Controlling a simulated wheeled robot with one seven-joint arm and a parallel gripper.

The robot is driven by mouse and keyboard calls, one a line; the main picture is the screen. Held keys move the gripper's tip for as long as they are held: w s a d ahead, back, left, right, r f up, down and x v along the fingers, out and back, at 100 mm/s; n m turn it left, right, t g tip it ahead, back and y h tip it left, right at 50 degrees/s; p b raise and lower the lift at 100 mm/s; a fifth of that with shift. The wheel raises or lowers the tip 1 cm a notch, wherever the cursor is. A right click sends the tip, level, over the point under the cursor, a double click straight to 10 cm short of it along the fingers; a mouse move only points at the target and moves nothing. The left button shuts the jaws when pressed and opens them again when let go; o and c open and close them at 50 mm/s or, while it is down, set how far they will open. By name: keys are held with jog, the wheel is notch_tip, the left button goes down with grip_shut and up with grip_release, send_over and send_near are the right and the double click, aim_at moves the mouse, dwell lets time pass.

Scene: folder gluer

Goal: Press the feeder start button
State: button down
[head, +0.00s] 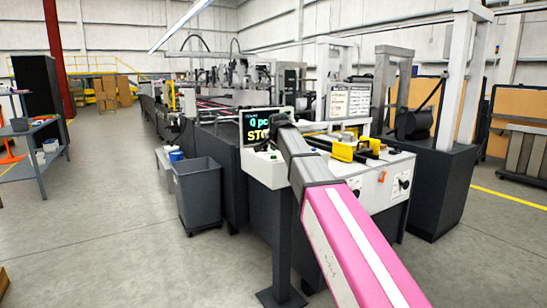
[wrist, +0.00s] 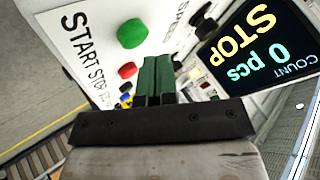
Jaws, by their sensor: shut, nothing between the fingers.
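In the wrist view a white control panel (wrist: 100,60) carries a large round green button (wrist: 132,33) beside the printed word START. A red button (wrist: 127,70) sits next to the word STOP. My gripper (wrist: 157,62) is shut and empty. Its dark green fingertips appear just below and to the right of the green button in the picture. The green button is fully visible, and I see no contact with it. In the head view my arm's end covers part of the panel (head: 256,172), and the gripper itself is hidden.
A display (wrist: 240,45) beside the buttons reads STOP and 0 pcs. A black knob (wrist: 205,27) stands near the fingers. In the head view a grey bin (head: 200,192) stands left of the panel, and the floor (head: 110,220) farther left is clear.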

jog(key=shift+f, duration=0.1)
jog(key=shift+f, duration=0.35)
jog(key=shift+f, duration=0.45)
dwell(1.0)
jog(key=shift+r, duration=0.9)
jog(key=shift+r, duration=0.1)
jog(key=shift+r, duration=2.4)
